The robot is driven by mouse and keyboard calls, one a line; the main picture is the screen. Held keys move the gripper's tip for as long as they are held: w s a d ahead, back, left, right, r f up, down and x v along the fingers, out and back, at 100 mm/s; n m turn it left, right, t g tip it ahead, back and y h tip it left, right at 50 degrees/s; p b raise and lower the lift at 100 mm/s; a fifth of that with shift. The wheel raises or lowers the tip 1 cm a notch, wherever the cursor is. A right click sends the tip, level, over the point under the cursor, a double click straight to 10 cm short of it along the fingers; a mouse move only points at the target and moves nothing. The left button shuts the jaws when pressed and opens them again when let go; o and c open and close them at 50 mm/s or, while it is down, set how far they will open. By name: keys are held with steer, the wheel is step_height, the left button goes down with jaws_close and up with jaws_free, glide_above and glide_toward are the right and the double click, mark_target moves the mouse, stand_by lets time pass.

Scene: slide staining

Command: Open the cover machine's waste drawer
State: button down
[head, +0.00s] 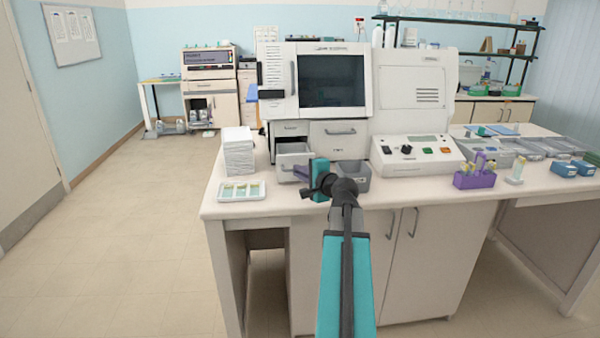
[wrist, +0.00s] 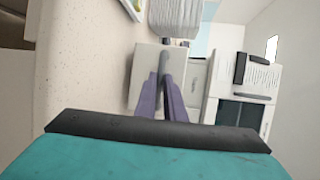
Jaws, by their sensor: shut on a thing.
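The cover machine (head: 418,92) stands on the bench, with a dark screen at its front left. Below the screen, a small lower-left drawer (head: 291,149), which looks like the waste drawer, is pulled out and its grey inside shows. My gripper (head: 300,172) is at the front of this drawer. In the wrist view the purple fingers (wrist: 161,84) are shut on the drawer's grey handle (wrist: 167,56), and the pale drawer front (wrist: 145,62) shows beside them. My gripper hides part of the drawer front in the head view.
A white stack (head: 238,152) and a tray of slides (head: 241,190) sit left of the drawer. A grey bin (head: 356,172) is just right of my gripper. A purple rack (head: 474,179) stands farther right. The floor left of the bench is clear.

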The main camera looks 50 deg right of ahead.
steer(key=c, duration=1.8)
jaws_free()
steer(key=shift+c, duration=0.2)
steer(key=shift+s, duration=0.15)
steer(key=b+v, duration=0.2)
steer(key=v, duration=0.6)
steer(key=shift+s, duration=0.3)
steer(key=shift+s+a+b, duration=0.1)
steer(key=shift+b, duration=0.4)
steer(key=shift+b+v, duration=2.35)
steer(key=shift+b, duration=1.35)
steer(key=shift+r, duration=0.2)
